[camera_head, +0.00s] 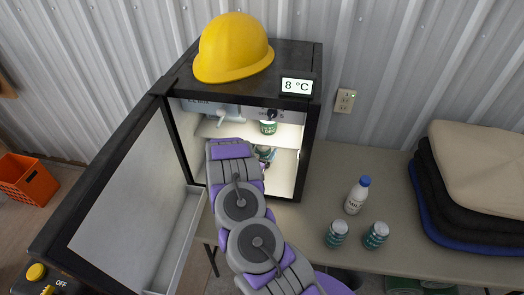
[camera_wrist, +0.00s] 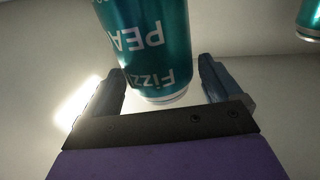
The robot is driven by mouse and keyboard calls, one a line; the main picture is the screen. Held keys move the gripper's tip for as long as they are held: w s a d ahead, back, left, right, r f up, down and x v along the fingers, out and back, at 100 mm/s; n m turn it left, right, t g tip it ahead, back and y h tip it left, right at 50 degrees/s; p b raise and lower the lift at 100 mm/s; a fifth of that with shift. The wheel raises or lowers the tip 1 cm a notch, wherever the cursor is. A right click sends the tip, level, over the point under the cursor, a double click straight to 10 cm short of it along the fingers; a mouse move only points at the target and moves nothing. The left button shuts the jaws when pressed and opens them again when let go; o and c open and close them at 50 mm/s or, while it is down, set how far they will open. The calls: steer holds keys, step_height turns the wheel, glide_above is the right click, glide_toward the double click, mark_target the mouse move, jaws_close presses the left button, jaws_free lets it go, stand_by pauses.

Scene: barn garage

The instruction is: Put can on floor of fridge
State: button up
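The fridge (camera_head: 312,135) stands on the table with its door open to the left. My arm reaches into its lit interior. My gripper (camera_head: 265,158) is low inside, below the shelf, with a teal can (camera_head: 262,151) by it, partly hidden. In the wrist view this can (camera_wrist: 150,40), with white lettering, is between the two fingers of my gripper (camera_wrist: 162,80). Whether the can rests on the fridge floor is hidden.
A green can (camera_head: 268,127) stands on the fridge shelf (camera_head: 285,134). A yellow hard hat (camera_head: 232,48) is on top of the fridge. On the table (camera_head: 320,205) are a milk bottle (camera_head: 357,196), two cans (camera_head: 336,234) and folded cushions (camera_head: 470,180). The open door (camera_head: 125,200) is left of my arm.

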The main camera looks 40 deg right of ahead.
steer(key=shift+o, duration=0.3)
steer(key=shift+r, duration=0.1)
steer(key=shift+r, duration=0.3)
steer(key=p+v, duration=0.2)
steer(key=v, duration=1)
steer(key=shift+s+r, duration=0.1)
